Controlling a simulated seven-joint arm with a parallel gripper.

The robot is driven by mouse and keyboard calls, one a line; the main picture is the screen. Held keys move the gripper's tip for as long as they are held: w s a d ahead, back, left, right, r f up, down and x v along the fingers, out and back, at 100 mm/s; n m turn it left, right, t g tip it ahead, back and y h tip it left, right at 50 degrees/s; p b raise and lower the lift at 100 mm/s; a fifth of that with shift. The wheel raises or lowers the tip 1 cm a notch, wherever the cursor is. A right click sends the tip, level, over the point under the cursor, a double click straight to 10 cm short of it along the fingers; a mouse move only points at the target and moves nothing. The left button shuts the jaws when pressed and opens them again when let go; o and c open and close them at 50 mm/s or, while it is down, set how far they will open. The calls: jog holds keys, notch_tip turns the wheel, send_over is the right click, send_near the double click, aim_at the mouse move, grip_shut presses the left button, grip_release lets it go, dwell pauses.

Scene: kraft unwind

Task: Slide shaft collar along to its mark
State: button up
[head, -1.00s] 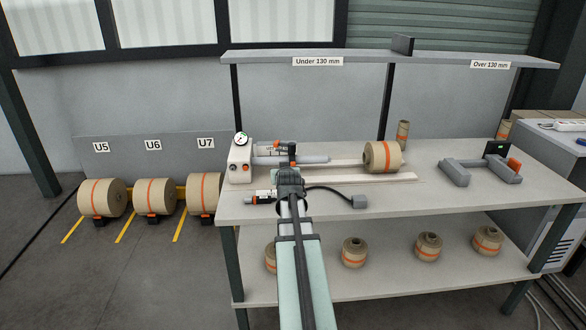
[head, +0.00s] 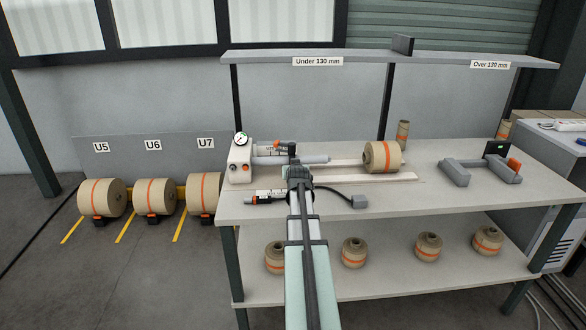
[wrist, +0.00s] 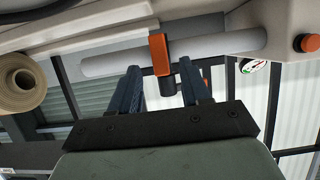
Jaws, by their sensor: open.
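The shaft is a smooth pale grey bar (head: 316,159) sticking out to the right from a white housing (head: 241,160). It also crosses the top of the wrist view (wrist: 215,43). The shaft collar (wrist: 160,54) is an orange band around the shaft in the wrist view, with a dark stub below it. My gripper (wrist: 160,72) is open, its two dark fingers pointing at the shaft on either side of the collar's stub. I cannot tell whether they touch it. In the head view my gripper (head: 298,168) hides the collar. I cannot make out the mark.
A kraft roll (head: 382,157) stands right of the shaft on the bench (head: 420,204). A black tool (head: 264,198) with a cable lies in front of the housing. An overhead shelf (head: 430,59) spans the back.

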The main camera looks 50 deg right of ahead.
jog(key=x, duration=0.5)
jog(key=shift+w+d, duration=0.1)
grip_shut()
dwell(0.3)
